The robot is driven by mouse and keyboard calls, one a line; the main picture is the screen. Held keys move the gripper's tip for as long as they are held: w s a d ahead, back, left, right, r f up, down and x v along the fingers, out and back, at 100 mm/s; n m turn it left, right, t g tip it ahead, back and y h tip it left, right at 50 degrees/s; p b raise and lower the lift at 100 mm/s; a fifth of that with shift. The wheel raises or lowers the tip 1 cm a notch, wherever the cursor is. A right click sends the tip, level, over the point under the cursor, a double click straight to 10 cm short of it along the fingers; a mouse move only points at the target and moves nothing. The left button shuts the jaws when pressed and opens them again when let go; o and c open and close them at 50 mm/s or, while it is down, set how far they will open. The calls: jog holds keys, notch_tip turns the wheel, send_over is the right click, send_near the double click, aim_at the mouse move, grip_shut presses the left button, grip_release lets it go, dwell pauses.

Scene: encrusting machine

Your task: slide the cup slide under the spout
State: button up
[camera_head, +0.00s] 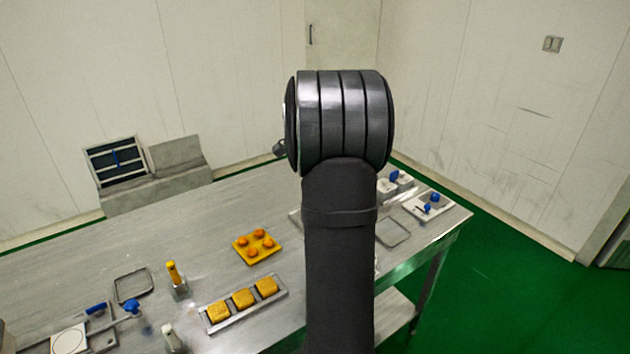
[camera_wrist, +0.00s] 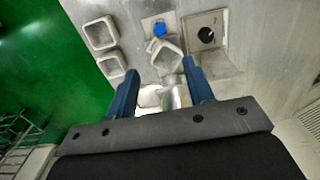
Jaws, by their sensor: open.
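In the wrist view my gripper (camera_wrist: 160,67) is open, its two blue fingers spread over the grey metal table. A shiny silver-white part (camera_wrist: 160,97) shows between the fingers, partly hidden by the gripper body; I cannot tell whether it is the cup slide or the spout. A pale square cup-like container (camera_wrist: 166,58) lies by the fingertips. Two similar containers (camera_wrist: 100,33) (camera_wrist: 112,66) are to its left. I cannot tell contact. In the camera_head view my arm hides the gripper. Neither the cup slide nor the spout is clearly identifiable.
In the camera_head view, a yellow plate of orange balls (camera_head: 257,257) and a tray (camera_head: 225,321) of yellow pieces are left of my arm. Green floor borders the table's right end.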

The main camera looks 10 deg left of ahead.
jog(key=shift+r, duration=0.35)
jog(key=s+a+f+n+t, duration=0.1)
jog(key=s+f+n+t, duration=0.1)
jog(key=s+n+t, duration=0.4)
jog(key=shift+n+g+h, duration=0.3)
jog(key=shift+n+g, duration=0.3)
jog(key=shift+g, duration=0.2)
jog(key=x, duration=1)
jog(key=s+x, duration=0.1)
jog(key=x, duration=0.5)
jog(key=shift+f, duration=0.3)
grip_shut()
